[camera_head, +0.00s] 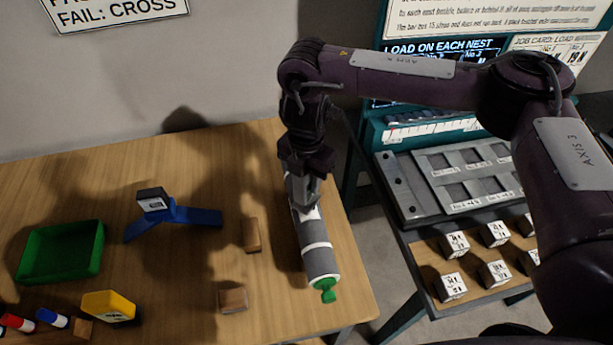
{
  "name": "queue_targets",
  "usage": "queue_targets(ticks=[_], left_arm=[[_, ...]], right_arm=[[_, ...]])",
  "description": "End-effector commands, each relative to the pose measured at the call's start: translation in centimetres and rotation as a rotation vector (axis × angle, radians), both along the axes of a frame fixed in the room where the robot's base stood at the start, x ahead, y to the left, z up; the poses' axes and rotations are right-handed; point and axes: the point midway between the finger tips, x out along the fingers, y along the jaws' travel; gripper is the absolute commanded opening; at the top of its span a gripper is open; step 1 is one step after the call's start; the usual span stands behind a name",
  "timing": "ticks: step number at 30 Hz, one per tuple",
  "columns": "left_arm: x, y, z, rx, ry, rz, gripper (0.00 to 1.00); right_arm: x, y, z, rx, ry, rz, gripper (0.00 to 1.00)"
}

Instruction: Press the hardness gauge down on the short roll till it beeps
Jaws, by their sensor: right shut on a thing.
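A grey roll (317,258) with white bands and a green end piece (326,291) is at the right side of the wooden table, under my right gripper. My right gripper (305,200) points down and is shut at the upper part of this roll. The fingers hide the part they grip, and I cannot tell whether the roll rests on the table or hangs just above it. A small dark block with a pale display (153,201) sits on a blue angled stand (185,217); I cannot tell whether it is the hardness gauge. My left gripper is out of view.
Two wooden blocks (251,235) (232,300) lie left of the roll. A green tray (60,252), a yellow block (108,306) and small red and blue pieces (52,318) are at left. A second bench (470,250) with white cubes stands right, beyond a gap.

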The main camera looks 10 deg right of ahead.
Motion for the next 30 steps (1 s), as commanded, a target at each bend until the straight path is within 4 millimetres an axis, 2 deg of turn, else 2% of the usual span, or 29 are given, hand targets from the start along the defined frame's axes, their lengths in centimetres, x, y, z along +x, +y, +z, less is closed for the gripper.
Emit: queue_targets(ticks=[30], left_arm=[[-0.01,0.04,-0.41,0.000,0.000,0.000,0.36]], right_arm=[[-0.01,0.03,-0.83,0.001,0.001,0.000,0.11]])
